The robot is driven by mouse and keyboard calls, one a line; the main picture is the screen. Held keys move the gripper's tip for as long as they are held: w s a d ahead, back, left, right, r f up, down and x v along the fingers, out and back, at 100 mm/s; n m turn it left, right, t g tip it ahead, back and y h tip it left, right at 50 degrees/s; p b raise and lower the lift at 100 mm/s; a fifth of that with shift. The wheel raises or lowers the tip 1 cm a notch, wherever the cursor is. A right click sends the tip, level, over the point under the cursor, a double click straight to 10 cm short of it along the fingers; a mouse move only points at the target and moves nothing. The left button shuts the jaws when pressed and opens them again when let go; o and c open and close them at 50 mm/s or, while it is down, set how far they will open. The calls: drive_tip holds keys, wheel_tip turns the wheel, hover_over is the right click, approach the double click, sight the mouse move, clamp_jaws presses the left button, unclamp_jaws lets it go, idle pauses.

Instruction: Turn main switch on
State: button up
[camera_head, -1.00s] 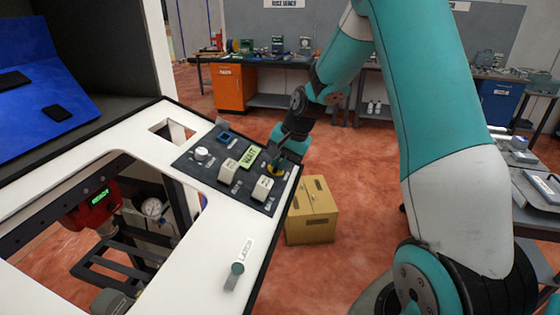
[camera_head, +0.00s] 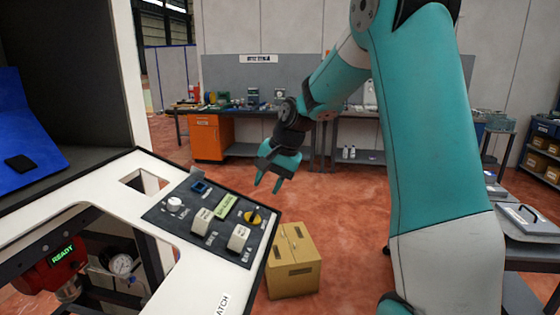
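A dark control panel (camera_head: 215,222) lies on the sloped white console top. A rotary switch with a yellow round base (camera_head: 253,218) and a dark handle sits at its right end; I take it as the main switch. Its label is too small to read. A lit green display (camera_head: 226,207) is left of the switch, its text too small to read for sure. My gripper (camera_head: 268,187) is above the panel's right end, apart from the switch. Its two teal fingers point down, spread and empty.
The panel also has a white knob (camera_head: 174,205), a blue-framed part (camera_head: 200,187) and two pale rocker-like blocks (camera_head: 203,220). A cardboard box (camera_head: 293,262) stands on the floor right of the console. A red unit (camera_head: 52,266) reading READY is in the console opening.

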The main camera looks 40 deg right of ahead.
drive_tip(key=v, duration=0.8)
drive_tip(key=shift+r+b, duration=0.35)
drive_tip(key=s+a+f+n+g+y+b, duration=0.1)
drive_tip(key=s+a+f+n+b, duration=0.2)
drive_tip(key=a, duration=0.6)
drive_tip(key=s+a+f+n+g, duration=0.1)
drive_tip(key=s+a+f+n, duration=0.1)
drive_tip(key=s+a+n, duration=0.6)
drive_tip(key=s+a+f+n+g+b, duration=0.1)
drive_tip(key=s+a+f+n+b, duration=0.1)
drive_tip(key=s+a+f+n, duration=0.4)
drive_tip(key=s+a+f, duration=0.1)
drive_tip(key=s+a, duration=0.4)
drive_tip(key=s, duration=0.1)
drive_tip(key=shift+n+g+y+b, duration=0.3)
drive_tip(key=shift+n, duration=0.1)
drive_tip(key=shift+a, duration=0.15)
